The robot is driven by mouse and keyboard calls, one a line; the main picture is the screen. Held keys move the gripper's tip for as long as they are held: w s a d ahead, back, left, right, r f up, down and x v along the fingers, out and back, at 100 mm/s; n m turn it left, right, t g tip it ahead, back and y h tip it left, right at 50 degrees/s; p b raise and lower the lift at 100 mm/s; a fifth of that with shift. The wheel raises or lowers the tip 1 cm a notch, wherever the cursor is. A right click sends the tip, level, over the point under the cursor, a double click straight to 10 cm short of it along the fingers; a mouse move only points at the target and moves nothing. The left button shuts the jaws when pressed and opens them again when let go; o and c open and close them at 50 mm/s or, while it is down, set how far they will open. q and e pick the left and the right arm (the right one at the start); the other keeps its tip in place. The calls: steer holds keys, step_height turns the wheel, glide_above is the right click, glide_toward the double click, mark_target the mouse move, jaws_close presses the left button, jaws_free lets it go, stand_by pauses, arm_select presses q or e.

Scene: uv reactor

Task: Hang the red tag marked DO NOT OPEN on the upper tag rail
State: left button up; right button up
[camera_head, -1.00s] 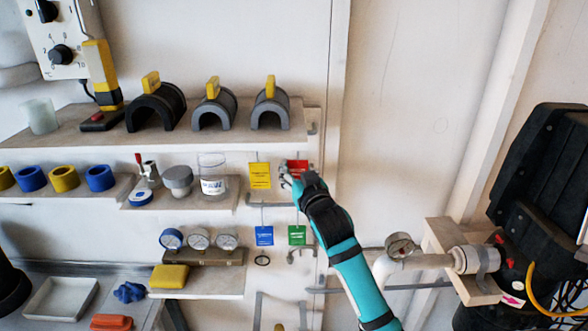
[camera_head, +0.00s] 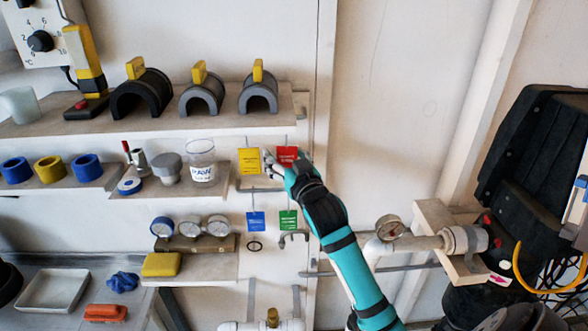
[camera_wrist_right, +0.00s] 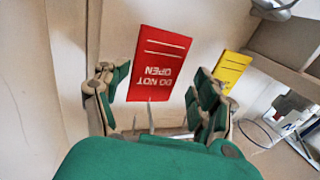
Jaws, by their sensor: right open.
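The red tag (camera_head: 287,154) marked DO NOT OPEN hangs upright in the upper row, right of a yellow tag (camera_head: 249,161). In the right wrist view the red tag (camera_wrist_right: 160,62) appears upside down, between and beyond my spread fingers. My right gripper (camera_head: 276,168) is open beside the tag's lower left part, and my wrist hides its lower edge. The right gripper (camera_wrist_right: 160,85) holds nothing that I can see. A grey rail (camera_head: 262,190) runs below the yellow tag. I cannot clearly see what the red tag hangs from. My left gripper is not in view.
A blue tag (camera_head: 256,221) and a green tag (camera_head: 288,220) hang below. Shelves at left hold a glass beaker (camera_head: 201,162), gauges (camera_head: 190,228) and grey arched pieces (camera_head: 258,95). A pipe with a gauge (camera_head: 390,227) is at right. The wall above my forearm is clear.

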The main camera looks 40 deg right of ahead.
steer(key=v, duration=1.1)
steer(key=s+a+f+n+g+y, duration=0.15)
steer(key=s+a+f+g, duration=0.25)
steer(key=f, duration=0.5)
steer(key=s+a+f+n+g+y, duration=0.1)
steer(key=s+a+f+g+y, duration=0.25)
steer(key=f, duration=0.55)
steer(key=s+a+f+n+g, duration=0.1)
steer(key=s+a+f+g, duration=0.2)
steer(key=s+f, duration=0.35)
steer(key=s+a+f+n+g, duration=0.1)
steer(key=s+a+f+g, duration=0.2)
steer(key=s, duration=0.7)
step_height(320, 180, down, 31)
steer(key=s+g+b, duration=0.2)
steer(key=b, duration=0.2)
steer(key=s+d+f+b, duration=0.2)
steer(key=s+f, duration=1.4)
steer(key=f, duration=0.2)
steer(key=shift+d+f+n+g+h+b, duration=0.2)
steer(key=shift+d+n+g+h+b, duration=0.15)
steer(key=shift+g+b, duration=0.1)
